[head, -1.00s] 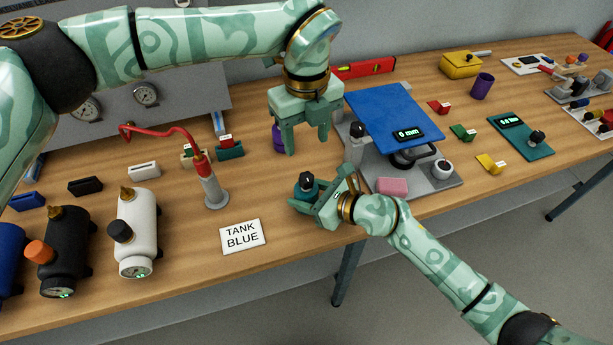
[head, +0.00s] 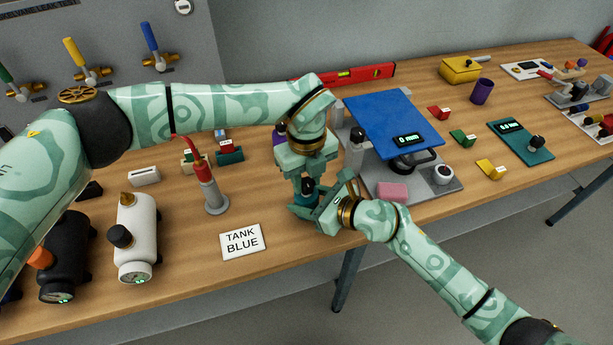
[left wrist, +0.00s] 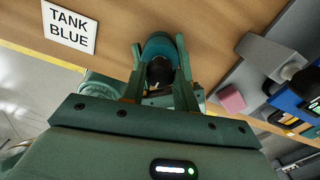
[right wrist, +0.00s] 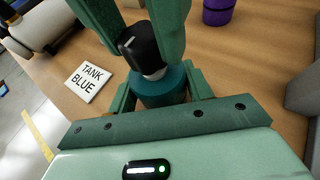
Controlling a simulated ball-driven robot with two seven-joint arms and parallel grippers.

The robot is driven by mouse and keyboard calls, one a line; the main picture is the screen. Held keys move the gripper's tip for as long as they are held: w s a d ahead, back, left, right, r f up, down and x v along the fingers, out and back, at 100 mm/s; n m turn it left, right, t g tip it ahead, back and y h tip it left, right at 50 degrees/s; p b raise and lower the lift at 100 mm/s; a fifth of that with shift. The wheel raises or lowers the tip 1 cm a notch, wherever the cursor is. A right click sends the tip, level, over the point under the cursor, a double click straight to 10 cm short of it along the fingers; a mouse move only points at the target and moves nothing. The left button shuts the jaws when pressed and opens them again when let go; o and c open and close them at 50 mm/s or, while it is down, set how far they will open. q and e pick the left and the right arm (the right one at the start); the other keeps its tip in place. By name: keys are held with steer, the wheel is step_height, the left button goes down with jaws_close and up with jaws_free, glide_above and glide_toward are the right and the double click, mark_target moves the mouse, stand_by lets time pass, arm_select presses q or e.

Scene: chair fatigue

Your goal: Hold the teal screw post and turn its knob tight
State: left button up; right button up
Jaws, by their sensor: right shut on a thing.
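The teal screw post (right wrist: 162,86) stands upright between the fingers of my right gripper (right wrist: 162,92), which is shut on it low down by the table's front edge. Its black knob (right wrist: 140,46) has a white mark and sits on a pale stem on top. My left gripper (head: 307,182) points down over the post from above. In the left wrist view its open fingers (left wrist: 160,78) straddle the knob (left wrist: 160,70), with gaps showing. In the head view the knob is mostly hidden by the left gripper.
A grey stand with a blue plate (head: 393,122) and a pink block (head: 391,191) are close on the right. A red-handled tool on a grey base (head: 216,199) and a TANK BLUE card (head: 242,240) lie left. Bare wood lies between card and post.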

arm_select(q)
steer(key=c, duration=0.3)
